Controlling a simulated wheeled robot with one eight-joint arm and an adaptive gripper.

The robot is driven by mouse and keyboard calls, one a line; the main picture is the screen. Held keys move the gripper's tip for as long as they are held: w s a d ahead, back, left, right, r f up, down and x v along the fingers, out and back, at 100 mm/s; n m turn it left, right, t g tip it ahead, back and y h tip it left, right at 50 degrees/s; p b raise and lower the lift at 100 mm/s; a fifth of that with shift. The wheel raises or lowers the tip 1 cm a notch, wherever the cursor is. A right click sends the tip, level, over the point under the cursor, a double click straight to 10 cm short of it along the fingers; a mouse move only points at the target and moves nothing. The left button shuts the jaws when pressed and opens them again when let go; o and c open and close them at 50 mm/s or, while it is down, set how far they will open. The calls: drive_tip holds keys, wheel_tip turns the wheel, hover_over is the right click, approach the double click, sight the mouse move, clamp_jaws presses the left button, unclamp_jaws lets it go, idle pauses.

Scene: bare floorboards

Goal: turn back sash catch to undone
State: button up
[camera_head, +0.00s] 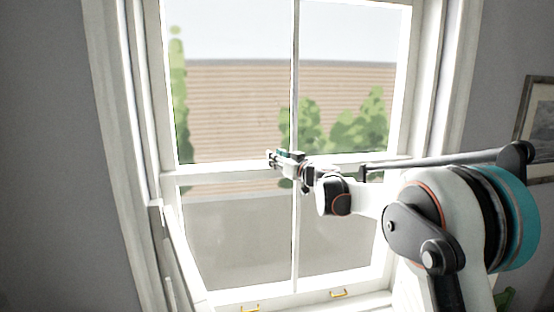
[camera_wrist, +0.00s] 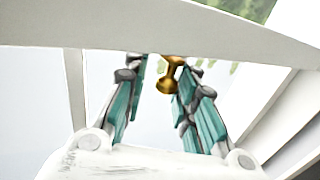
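The brass sash catch (camera_wrist: 171,76) shows in the wrist view below the white rail, with a rounded knob at its lower end. My gripper (camera_wrist: 161,63) has its two teal-padded fingers apart, one on each side of the catch. The catch lies close to the right finger; I cannot tell whether they touch. A clear gap separates it from the left finger. In the head view my gripper (camera_head: 278,157) is at the meeting rail (camera_head: 225,172) of the sash window, and the catch cannot be made out there.
Two brass lifts, a left one (camera_head: 250,309) and a right one (camera_head: 338,294), are on the window's bottom rail. A vertical glazing bar (camera_head: 296,230) runs down the middle of the panes. A framed picture (camera_head: 538,110) hangs on the right wall.

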drive_tip(key=shift+d, duration=0.1)
clamp_jaws()
drive_tip(key=shift+s, duration=0.1)
